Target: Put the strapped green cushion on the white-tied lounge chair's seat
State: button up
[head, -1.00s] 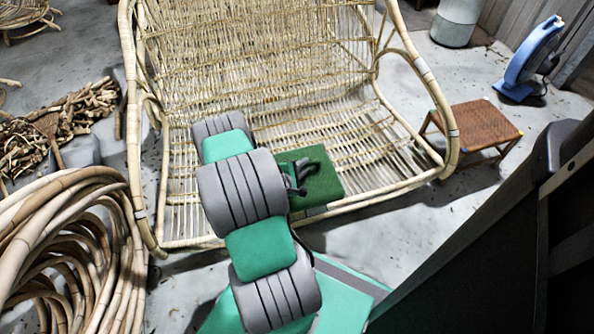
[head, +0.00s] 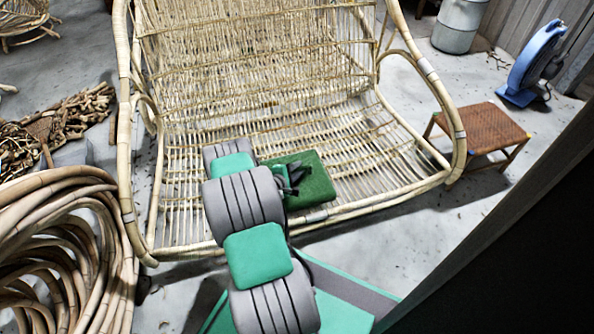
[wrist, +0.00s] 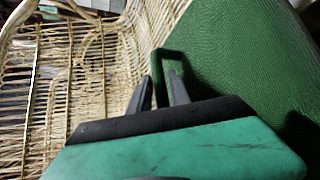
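The green cushion (head: 315,184) is over the front part of the lounge chair's slatted seat (head: 390,165), close to the front rail. I cannot tell whether it touches the slats. The pale rattan chair has white ties on its frame. My gripper (head: 292,178) is at the cushion's left side. In the wrist view, the cushion (wrist: 240,60) fills the right, and its green strap (wrist: 172,53) stands up as a loop. My gripper's fingers (wrist: 160,85) are on either side of one leg of this strap and seem shut on it. My arm hides part of the seat.
A coil of rattan poles (head: 60,230) lies at the left, with a heap of offcuts (head: 60,120) behind it. A brown woven stool (head: 482,128) is right of the chair. A blue fan-like device (head: 535,60) and a grey bin (head: 458,25) stand at the back right.

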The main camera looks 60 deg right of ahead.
jog(key=shift+o, duration=1.3)
jog(key=shift+r, duration=0.1)
jog(key=p+v, duration=0.5)
jog(key=v, duration=0.7)
jog(key=w+a+r+m+t+y, duration=0.2)
jog(key=w+a+r+m+y, duration=0.45)
jog(key=w+a+r, duration=0.95)
jog(key=s+a+r+y, duration=0.2)
jog(key=s+a+r, duration=0.2)
jog(key=a, duration=0.5)
jog(key=s+a+r+n+y, duration=0.1)
jog(key=s+a+r+y, duration=0.1)
jog(key=s+a+r, duration=0.3)
jog(key=s+a+r+n+t+y, duration=0.1)
jog(key=s+a+r+y, duration=0.2)
jog(key=a, duration=1)
notch_tip(320, 180, up, 3)
jog(key=shift+s+f, duration=0.2)
jog(key=shift+s, duration=0.55)
